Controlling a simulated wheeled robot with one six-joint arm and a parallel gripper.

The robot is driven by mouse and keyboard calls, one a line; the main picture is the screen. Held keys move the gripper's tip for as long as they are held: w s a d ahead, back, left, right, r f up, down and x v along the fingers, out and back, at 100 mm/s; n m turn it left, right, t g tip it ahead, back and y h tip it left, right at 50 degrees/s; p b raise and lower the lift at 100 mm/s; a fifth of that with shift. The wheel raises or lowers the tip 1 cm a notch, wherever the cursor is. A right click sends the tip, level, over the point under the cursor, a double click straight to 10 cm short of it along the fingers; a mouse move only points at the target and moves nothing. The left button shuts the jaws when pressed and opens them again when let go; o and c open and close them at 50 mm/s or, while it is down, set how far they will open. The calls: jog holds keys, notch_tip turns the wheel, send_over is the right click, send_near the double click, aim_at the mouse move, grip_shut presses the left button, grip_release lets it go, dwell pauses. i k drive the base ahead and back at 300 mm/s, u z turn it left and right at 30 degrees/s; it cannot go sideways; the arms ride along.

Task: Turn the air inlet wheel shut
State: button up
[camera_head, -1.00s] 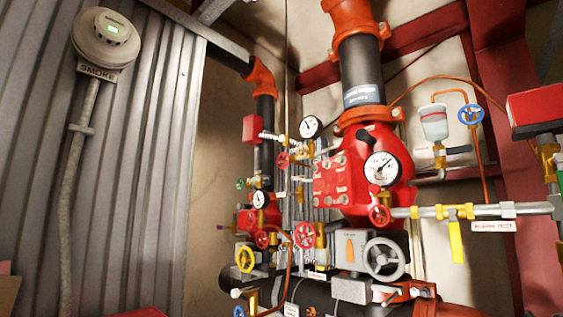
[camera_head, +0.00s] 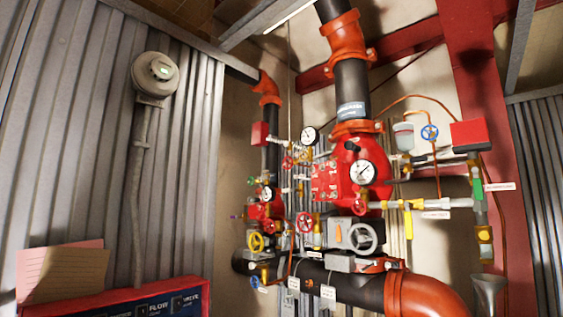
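Several small handwheels show on the riser, and I cannot read a label that tells which is the air inlet wheel. A blue wheel (camera_head: 430,132) sits upper right on a copper line beside a clear cup (camera_head: 403,136). Red wheels (camera_head: 305,222) are on the valve trim, one (camera_head: 360,207) below the large gauge (camera_head: 362,173). A small green wheel (camera_head: 252,181) is at the left. My gripper is not in view.
The red valve body (camera_head: 335,180) stands on a dark pipe with an orange elbow (camera_head: 425,295) at lower right. A red-edged panel (camera_head: 165,303) and papers (camera_head: 62,273) are at lower left. A funnel (camera_head: 487,290) stands at right.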

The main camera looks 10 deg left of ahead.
aim_at(287, 163)
jog(key=u, duration=0.3)
jog(key=i, duration=0.9)
